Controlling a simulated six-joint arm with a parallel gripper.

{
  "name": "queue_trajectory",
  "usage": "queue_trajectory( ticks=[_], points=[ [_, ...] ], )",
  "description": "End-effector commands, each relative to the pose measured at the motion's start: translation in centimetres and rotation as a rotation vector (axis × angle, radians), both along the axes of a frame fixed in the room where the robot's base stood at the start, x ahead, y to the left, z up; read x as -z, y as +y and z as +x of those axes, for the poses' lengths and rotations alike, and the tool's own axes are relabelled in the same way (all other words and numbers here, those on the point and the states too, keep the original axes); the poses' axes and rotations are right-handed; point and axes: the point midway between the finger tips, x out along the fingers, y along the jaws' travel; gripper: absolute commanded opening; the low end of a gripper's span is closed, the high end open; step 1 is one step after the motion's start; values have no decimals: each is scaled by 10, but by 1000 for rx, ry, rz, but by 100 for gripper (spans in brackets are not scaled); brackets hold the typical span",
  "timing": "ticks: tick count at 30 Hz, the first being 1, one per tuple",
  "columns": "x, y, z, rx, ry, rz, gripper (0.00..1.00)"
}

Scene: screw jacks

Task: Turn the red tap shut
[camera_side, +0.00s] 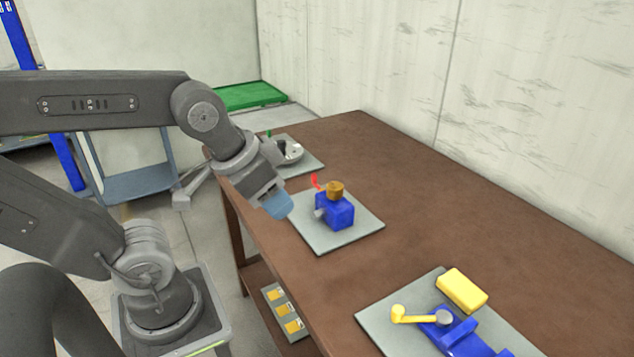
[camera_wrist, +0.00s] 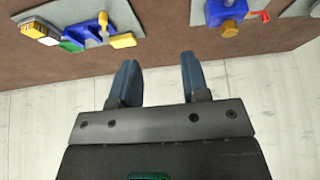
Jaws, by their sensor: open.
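The red tap (camera_side: 316,181) is a small red handle beside a blue block (camera_side: 337,212) with a brass-coloured round top (camera_side: 335,189). The block stands on a grey plate (camera_side: 362,231) near the table's edge. In the wrist view the red tap (camera_wrist: 262,15) sticks out to the right of the blue block (camera_wrist: 226,12) at the top. My gripper (camera_side: 280,207) is left of the block in the side view, pointing down and apart from it. In the wrist view my gripper (camera_wrist: 157,58) has its two blue fingers spread with nothing between them.
A yellow crank (camera_side: 412,316), a blue vice-like part (camera_side: 466,335) and a yellow block (camera_side: 462,290) are on another plate at the front right. A grey round device (camera_side: 288,151) stands on a plate at the back. The right of the brown table (camera_side: 480,210) is clear.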

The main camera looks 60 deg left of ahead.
Motion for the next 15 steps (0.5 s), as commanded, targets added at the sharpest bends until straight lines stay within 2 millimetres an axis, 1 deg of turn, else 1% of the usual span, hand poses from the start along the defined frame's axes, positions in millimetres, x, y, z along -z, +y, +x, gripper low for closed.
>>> queue_trajectory(
  ticks=[2, 4, 5, 7, 11, 12, 14, 15],
  points=[
    [-1, 1, 2, 1, 3, 3, 42],
    [-5, 4, 9, 1, 17, 12, 42],
    [-8, 7, 14, 4, 26, 18, 42],
    [-15, 16, 31, 11, 57, 37, 42],
    [-27, 43, 74, 38, 139, 77, 42],
    [-30, 54, 88, 48, 165, 87, 42],
    [-31, 72, 109, 66, 204, 100, 42],
    [-31, 84, 122, 78, 232, 105, 42]
  ],
)
